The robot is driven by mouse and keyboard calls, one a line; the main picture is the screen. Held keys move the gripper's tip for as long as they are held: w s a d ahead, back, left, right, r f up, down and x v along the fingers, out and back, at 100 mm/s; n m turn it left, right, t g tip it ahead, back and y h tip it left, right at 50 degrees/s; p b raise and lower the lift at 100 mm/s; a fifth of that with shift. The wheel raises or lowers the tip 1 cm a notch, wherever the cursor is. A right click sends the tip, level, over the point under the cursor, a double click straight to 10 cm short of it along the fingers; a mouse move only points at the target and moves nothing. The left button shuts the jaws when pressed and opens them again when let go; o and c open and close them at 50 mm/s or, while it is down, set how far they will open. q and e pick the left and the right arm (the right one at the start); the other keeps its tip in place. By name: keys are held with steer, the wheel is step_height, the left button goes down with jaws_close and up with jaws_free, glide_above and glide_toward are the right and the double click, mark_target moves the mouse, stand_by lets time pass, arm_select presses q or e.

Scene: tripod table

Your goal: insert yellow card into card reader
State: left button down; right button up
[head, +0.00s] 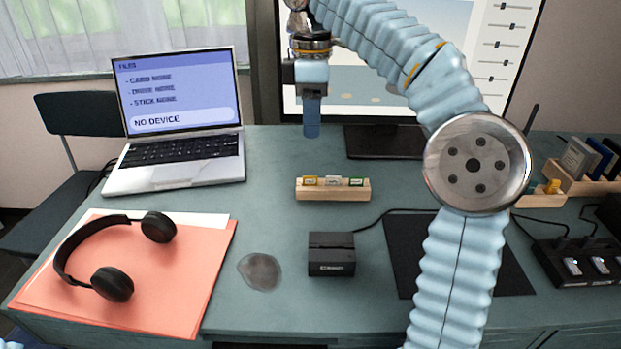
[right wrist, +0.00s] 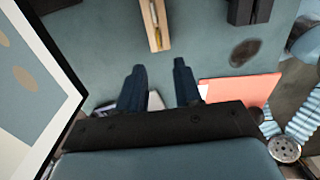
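The yellow card (head: 310,181) stands in the left slot of a small wooden holder (head: 333,194), beside a white card and a green card. The holder also shows at the top of the right wrist view (right wrist: 153,22). The card reader (head: 331,256) is a black box in front of the holder, with a cable behind it. My right gripper (head: 311,131) points down above the table, behind the holder. In the right wrist view its two fingers (right wrist: 160,82) are apart with nothing held between them. My left gripper is not in view.
A laptop (head: 180,150) reads "NO DEVICE". Headphones (head: 112,284) lie on a salmon folder (head: 190,270). A monitor stands behind my right gripper. A dark mat (head: 400,250) and a black hub (head: 580,265) lie right. A grey stain (head: 260,271) is left of the reader.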

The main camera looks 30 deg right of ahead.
steer(key=b, duration=0.2)
glide_above(310, 184)
step_height(310, 184, down, 6)
steer(key=shift+d+f+b, duration=0.1)
steer(key=shift+f+b, duration=0.3)
steer(key=shift+f, duration=2.55)
jaws_close()
